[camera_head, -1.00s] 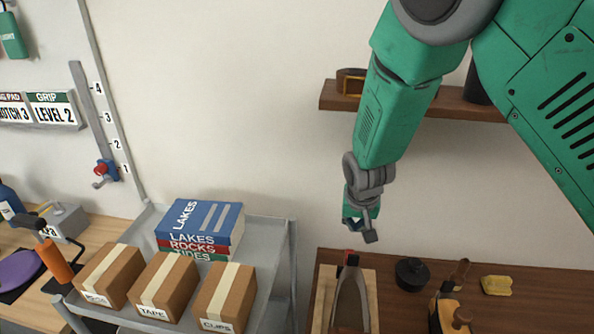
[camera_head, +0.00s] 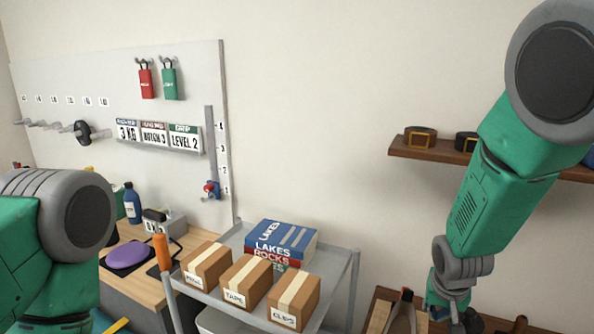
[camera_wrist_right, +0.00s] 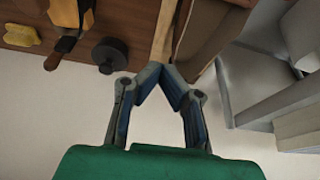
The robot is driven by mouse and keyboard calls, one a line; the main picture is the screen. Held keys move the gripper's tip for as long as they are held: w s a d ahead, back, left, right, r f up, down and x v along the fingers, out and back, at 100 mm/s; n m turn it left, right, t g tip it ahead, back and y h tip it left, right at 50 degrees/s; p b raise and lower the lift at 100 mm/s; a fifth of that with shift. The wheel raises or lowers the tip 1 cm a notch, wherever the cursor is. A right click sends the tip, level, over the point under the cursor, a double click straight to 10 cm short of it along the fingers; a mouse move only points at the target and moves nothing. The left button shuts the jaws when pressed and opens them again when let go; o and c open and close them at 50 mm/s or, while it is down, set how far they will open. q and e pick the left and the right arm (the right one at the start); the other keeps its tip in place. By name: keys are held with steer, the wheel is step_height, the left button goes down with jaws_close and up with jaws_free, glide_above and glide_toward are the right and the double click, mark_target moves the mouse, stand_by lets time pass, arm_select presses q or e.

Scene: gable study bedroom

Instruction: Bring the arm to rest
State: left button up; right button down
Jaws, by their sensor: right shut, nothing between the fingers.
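My right gripper (camera_head: 456,318) is at the end of my green right arm (camera_head: 480,205), which hangs down at the right of the head view. In the wrist view the right gripper (camera_wrist_right: 161,72) has its blue-grey fingertips together, with nothing between them. It is over the area beside the wooden holder (camera_wrist_right: 164,35) on the brown surface. My left arm (camera_head: 60,235) shows at the left edge of the head view. Its gripper is out of the picture.
A grey cart (camera_head: 347,290) carries boxes (camera_head: 293,300) and stacked books (camera_head: 282,240). A wall shelf (camera_head: 430,152) is behind my right arm. A black round weight (camera_wrist_right: 110,55) and a yellow block (camera_wrist_right: 22,35) lie on the brown surface (camera_wrist_right: 140,20).

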steer(key=s+f, duration=0.4)
steer(key=s, duration=0.1)
steer(key=s+d+f+n+g, duration=0.1)
steer(key=s+f, duration=0.4)
steer(key=s, duration=0.1)
steer(key=s+d+f+n+g, duration=0.1)
steer(key=s+f, duration=0.4)
steer(key=s, duration=0.1)
steer(key=shift+s+f+y, duration=0.25)
steer(key=shift+y, duration=0.15)
arm_select(q)
steer(key=shift+w+f+b, duration=0.35)
steer(key=shift+f+b, duration=0.4)
steer(key=shift+f, duration=0.05)
arm_select(e)
steer(key=s+a+f+n, duration=0.1)
steer(key=s, duration=0.6)
steer(key=s+a+f+n+g+y, duration=0.1)
steer(key=s+a+f+n, duration=0.1)
steer(key=s, duration=0.6)
steer(key=shift+s+f+n, duration=0.15)
steer(key=shift+f+n, duration=0.15)
